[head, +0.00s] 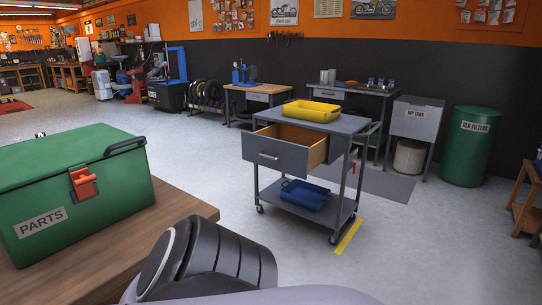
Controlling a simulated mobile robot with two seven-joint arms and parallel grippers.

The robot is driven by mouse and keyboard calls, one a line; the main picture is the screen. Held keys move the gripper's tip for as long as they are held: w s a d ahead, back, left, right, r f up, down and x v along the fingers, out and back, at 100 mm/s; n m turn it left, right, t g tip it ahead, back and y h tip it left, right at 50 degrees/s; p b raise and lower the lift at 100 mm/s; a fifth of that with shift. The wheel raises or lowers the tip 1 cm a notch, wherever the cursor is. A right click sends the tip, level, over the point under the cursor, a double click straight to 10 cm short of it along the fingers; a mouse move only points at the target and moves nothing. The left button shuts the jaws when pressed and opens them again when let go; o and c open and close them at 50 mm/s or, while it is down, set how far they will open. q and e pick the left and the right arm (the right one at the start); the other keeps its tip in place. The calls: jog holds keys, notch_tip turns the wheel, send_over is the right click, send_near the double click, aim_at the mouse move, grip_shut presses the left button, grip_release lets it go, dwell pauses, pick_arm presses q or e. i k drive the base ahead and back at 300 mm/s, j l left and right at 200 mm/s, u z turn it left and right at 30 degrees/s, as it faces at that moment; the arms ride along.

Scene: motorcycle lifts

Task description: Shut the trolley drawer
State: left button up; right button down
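The grey trolley (345,124) stands on the floor in the middle of the room. Its drawer (275,155) is pulled out toward the left front, with a grey front, a small handle and bare wooden sides. A yellow tray (312,111) sits on the trolley's top, and a blue tray (306,194) sits on its lower shelf. An arm link of mine fills the bottom middle of the head view, well short of the trolley. Neither gripper shows in this view.
A green PARTS box (75,195) stands on a wooden bench (185,208) at the near left. Open floor lies between the bench and the trolley. Behind the trolley are workbenches, a grey sink cabinet (415,118) and a green bin (469,148).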

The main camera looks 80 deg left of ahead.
aim_at(288, 149)
jog(key=u, duration=2.5)
jog(key=i+l+u, duration=0.15)
jog(key=i+l, duration=1.35)
jog(key=i, duration=0.4)
jog(key=i+l, duration=0.1)
jog(key=i, duration=0.45)
jog(key=i+j+u, duration=0.1)
jog(key=i+j, duration=0.45)
jog(key=i, duration=0.05)
